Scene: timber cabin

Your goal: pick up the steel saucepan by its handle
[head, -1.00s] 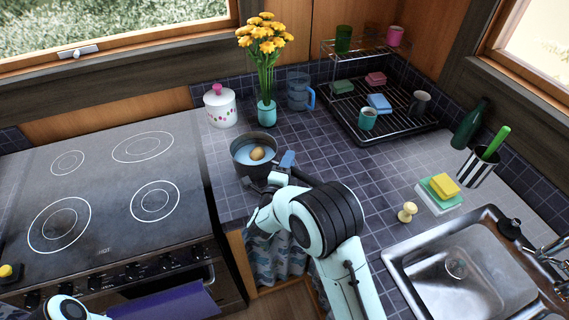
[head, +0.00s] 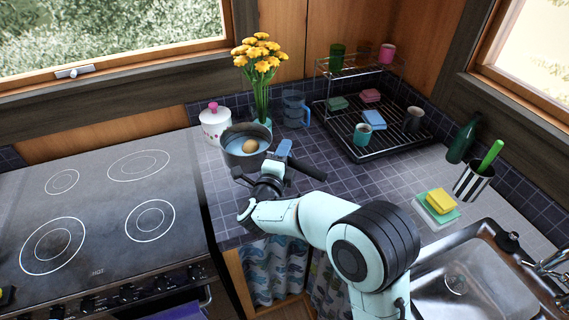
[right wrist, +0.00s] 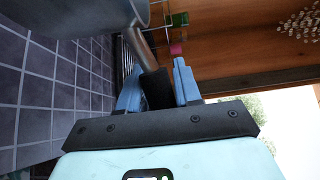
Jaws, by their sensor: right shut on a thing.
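The steel saucepan (head: 240,161) is held above the tiled counter in the head view, roughly level. Blue liquid and a round brownish thing show inside it. Its dark handle (head: 308,169) points right. My right gripper (head: 279,160) is shut on this handle. In the right wrist view, the dark handle (right wrist: 157,88) sits between the two blue fingers of my right gripper (right wrist: 157,85), and the pan's grey wall (right wrist: 85,15) is at the top left. My left gripper is not in view.
A white canister (head: 214,125) and a flower vase (head: 263,124) stand just behind the saucepan. A blue jug (head: 294,110) and a dish rack (head: 375,140) are further right. The stove (head: 100,215) is left with a bare top. The sink (head: 475,280) is lower right.

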